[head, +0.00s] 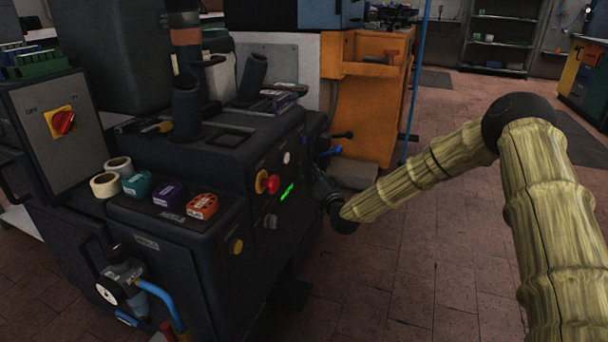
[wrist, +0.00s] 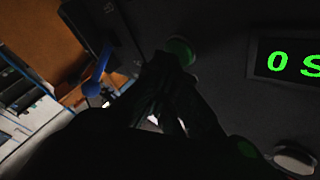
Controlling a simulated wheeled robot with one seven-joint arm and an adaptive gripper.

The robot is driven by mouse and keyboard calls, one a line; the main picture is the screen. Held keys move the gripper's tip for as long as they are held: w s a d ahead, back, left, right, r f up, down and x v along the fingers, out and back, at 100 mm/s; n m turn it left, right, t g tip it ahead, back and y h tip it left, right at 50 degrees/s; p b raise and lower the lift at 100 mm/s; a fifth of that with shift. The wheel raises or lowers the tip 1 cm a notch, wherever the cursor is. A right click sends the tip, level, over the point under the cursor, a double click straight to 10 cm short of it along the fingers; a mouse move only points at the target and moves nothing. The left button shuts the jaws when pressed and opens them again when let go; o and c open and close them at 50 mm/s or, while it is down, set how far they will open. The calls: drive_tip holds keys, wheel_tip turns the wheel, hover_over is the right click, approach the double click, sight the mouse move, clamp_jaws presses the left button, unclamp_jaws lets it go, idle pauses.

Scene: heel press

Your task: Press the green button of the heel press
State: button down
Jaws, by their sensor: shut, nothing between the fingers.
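The heel press (head: 150,235) is the dark machine filling the left of the head view. In the wrist view its round green button (wrist: 182,48) shows on the dark panel, dim and partly covered by my fingertips. My gripper (wrist: 166,60) is shut and empty, its tips at the lower left edge of the button in the picture. I cannot tell whether they touch it. In the head view my gripper (head: 320,186) is at the right side of the control panel, and I cannot make out the green button there.
The panel carries a green-lit display (head: 287,191), a red knob on yellow (head: 267,183), a white button (head: 287,157) and a yellow button (head: 236,246). A blue lever (wrist: 97,76) is left of my fingers. An orange cabinet (head: 365,120) stands behind; floor is open at right.

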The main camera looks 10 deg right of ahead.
idle(0.7)
drive_tip(key=shift+s+d+p, duration=0.3)
drive_tip(key=shift+s+d, duration=0.15)
drive_tip(key=shift+d, duration=0.15)
drive_tip(key=s+d, duration=0.1)
drive_tip(key=d, duration=0.1)
drive_tip(key=s+d+p, duration=0.1)
drive_tip(key=s+d, duration=0.1)
drive_tip(key=shift+d+p, duration=0.1)
drive_tip(key=shift+p, duration=0.2)
idle(0.3)
idle(0.4)
